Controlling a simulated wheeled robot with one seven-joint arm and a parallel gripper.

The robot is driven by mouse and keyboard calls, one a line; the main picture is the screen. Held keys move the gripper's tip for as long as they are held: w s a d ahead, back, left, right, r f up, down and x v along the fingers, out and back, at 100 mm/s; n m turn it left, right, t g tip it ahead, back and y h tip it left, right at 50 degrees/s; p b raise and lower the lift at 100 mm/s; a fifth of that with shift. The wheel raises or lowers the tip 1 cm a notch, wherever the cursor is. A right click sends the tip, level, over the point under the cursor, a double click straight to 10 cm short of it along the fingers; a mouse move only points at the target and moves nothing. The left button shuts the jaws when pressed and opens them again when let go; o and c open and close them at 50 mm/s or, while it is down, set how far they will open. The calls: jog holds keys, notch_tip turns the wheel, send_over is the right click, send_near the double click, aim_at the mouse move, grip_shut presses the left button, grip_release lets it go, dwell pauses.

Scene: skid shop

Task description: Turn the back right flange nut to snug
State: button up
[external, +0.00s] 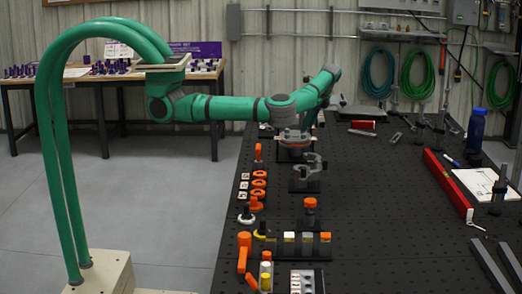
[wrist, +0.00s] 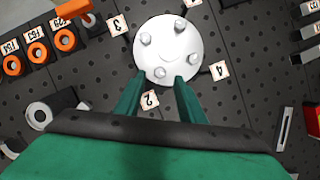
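The flange (wrist: 165,50) is a pale round disc in the wrist view, with several nuts on it and number tags 1 to 4 around its edge. One nut (wrist: 160,72) is near tag 2, at the disc's lower edge. Another nut (wrist: 194,60) is near tag 4 at the right. I cannot tell which nut is the back right one. My gripper (wrist: 160,77) is open, its two green fingers apart at the lower edge of the disc, one on each side of the nut near tag 2. Contact cannot be seen. In the external view my arm hides most of the flange.
Orange rings with tags (wrist: 38,52) stand in a row at the left of the wrist view. A pale ring (wrist: 39,114) lies below them. In the external view a red bar (external: 447,185) and a blue bottle (external: 477,130) are at the right of the black perforated bench (external: 385,220).

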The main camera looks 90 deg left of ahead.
aim_at(303, 136)
jog(key=shift+x, duration=2.2)
grip_shut()
